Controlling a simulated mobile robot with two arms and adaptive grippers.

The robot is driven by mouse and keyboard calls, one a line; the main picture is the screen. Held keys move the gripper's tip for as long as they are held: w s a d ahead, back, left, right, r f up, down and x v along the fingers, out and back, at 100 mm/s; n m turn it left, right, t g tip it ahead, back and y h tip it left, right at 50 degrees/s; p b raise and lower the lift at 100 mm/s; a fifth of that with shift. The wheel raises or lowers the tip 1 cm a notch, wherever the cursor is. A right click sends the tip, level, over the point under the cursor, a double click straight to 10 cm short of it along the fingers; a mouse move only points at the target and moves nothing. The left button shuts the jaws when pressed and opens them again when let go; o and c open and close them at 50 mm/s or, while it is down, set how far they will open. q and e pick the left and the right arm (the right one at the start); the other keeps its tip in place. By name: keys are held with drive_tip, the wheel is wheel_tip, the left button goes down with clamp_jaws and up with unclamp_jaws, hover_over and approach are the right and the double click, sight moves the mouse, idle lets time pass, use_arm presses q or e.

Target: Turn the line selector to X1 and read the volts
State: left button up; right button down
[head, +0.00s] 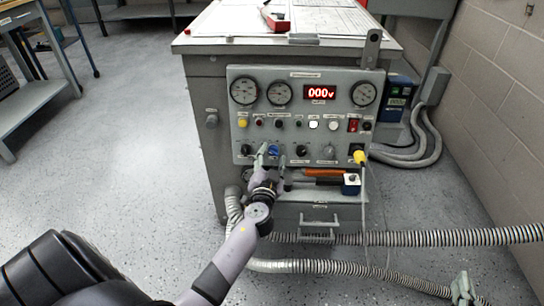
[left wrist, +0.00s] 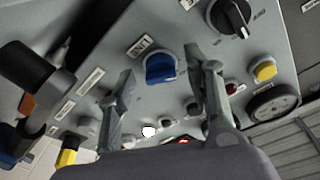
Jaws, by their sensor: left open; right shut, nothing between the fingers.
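The grey control panel (head: 305,115) faces me on the front of the cabinet. Its red display (head: 319,92) reads 000v. My right gripper (head: 464,289) is shut and empty, low at the right.
Dials (head: 279,93), small buttons and more knobs surround the blue knob. A yellow plug (head: 359,157) with a hanging cable is at the panel's lower right. Below are a tray with an orange-handled tool (head: 323,173) and grey corrugated hoses (head: 400,238) across the floor.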

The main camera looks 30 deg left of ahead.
use_arm(q)
drive_tip(key=shift+w+a, duration=0.15)
drive_tip(key=shift+w, duration=0.1)
drive_tip(key=shift+c, duration=0.3)
clamp_jaws()
